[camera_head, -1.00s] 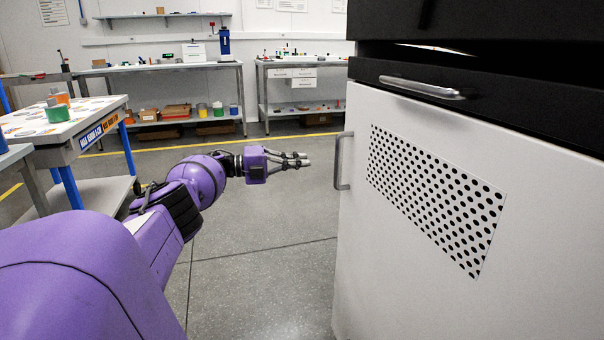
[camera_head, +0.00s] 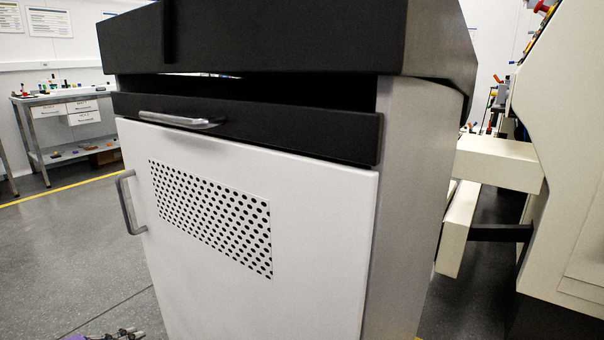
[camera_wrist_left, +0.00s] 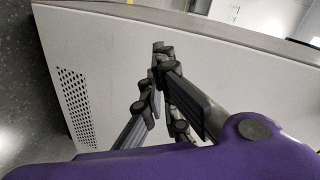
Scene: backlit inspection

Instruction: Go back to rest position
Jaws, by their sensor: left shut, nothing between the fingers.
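My left gripper (camera_head: 124,334) shows only in part at the bottom edge of the head view, low in front of the white cabinet door (camera_head: 310,225). In the left wrist view its dark jointed fingers (camera_wrist_left: 160,62) come together at the tips, shut and empty. The pale cabinet panel with dark perforations fills the background there. I cannot tell the exact gap between fingers and panel. The rest of the left arm is outside the head view. My right gripper is in neither view.
The cabinet has a side handle (camera_head: 129,203), a black drawer front with a metal handle (camera_head: 178,119), and a black top (camera_head: 300,38). A beige machine (camera_head: 570,170) stands at right. A workbench (camera_head: 68,112) stands at far left. Open floor (camera_head: 60,250) lies left of the cabinet.

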